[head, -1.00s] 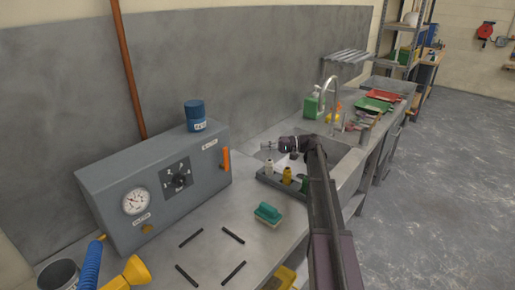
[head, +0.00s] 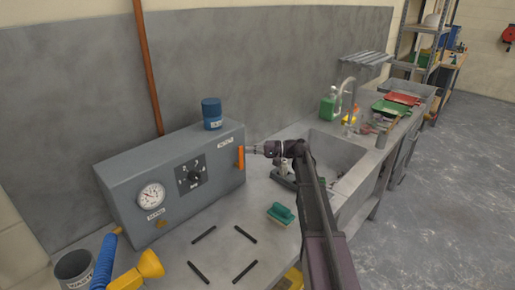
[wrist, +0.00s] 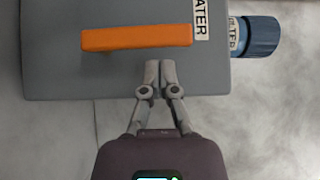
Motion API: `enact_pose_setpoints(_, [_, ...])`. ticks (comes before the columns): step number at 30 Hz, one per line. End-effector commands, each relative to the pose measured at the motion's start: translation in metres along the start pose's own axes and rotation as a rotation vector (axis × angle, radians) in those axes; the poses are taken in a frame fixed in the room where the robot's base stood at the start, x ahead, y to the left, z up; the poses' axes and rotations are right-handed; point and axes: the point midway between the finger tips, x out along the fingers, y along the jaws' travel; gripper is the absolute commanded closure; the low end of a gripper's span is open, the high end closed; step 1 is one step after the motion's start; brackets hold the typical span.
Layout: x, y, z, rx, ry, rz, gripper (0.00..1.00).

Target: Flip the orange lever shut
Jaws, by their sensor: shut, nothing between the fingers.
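In the wrist view the orange lever (wrist: 137,37) is a long bar across the grey panel, beside a label reading "ATER". My gripper (head: 252,150) is shut and empty, with its fingertips close to the lever. In the wrist view my gripper (wrist: 160,66) points at the panel just below the lever's label-side end. A small gap shows between the fingertips and the lever in that picture.
A blue filter cap (head: 212,113) stands on top of the box. A sink (head: 335,153) is to the right.

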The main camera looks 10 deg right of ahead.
Motion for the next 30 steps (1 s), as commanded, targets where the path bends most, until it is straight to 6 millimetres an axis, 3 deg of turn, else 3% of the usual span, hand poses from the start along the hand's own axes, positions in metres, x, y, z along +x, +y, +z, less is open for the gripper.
enact_pose_setpoints(14, [0.001, 0.000, 0.003, 0.000, 0.001, 0.000, 1.00])
enact_pose_setpoints(30, [0.019, -0.002, 0.009, -0.031, -0.016, 0.030, 1.00])
